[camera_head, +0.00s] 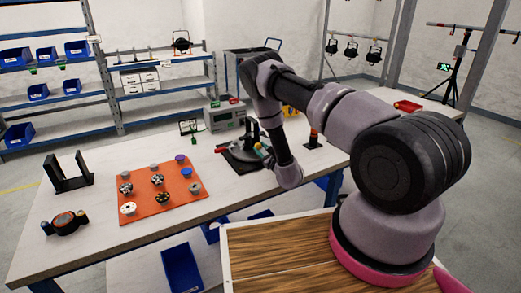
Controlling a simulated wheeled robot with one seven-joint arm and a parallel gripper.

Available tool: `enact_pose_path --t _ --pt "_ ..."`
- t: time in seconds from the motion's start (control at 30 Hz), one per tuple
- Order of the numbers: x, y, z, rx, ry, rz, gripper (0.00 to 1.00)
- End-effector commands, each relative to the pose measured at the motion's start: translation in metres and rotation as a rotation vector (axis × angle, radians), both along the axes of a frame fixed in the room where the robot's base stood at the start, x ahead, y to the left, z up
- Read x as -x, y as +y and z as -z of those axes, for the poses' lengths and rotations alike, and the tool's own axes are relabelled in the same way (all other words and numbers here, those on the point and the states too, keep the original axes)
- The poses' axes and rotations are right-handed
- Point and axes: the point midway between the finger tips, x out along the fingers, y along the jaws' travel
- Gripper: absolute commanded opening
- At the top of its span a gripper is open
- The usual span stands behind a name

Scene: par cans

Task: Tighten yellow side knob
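A dark fixture on a black base plate (238,161) stands on the workbench near its middle. A small part with teal and yellow colouring (261,150) shows at the fixture, close to the end of my arm. I cannot tell whether it is the yellow side knob. My arm reaches over the bench and bends down beside the fixture. My gripper is small, dark and partly hidden there, so its fingers and any contact cannot be made out. A separate round dark lamp part (64,222) with an orange face lies at the bench's left end.
An orange mat (160,209) with several knobs and fittings lies left of the fixture. A black upright bracket (68,175) stands at the far left. A grey-green instrument (225,117) stands behind the fixture. A red tray (407,105) is at the right. Bare bench lies around the mat.

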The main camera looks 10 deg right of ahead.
Motion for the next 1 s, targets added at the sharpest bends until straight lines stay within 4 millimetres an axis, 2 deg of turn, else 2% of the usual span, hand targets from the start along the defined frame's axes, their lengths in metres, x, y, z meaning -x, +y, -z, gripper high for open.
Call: enact_pose_path --t 0.47,1.0 --pt "-0.0002 -0.0021 -0.0002 -0.079 0.025 0.003 0.0" --pt "-0.0003 -0.0033 0.0 -0.497 0.158 0.004 0.0"
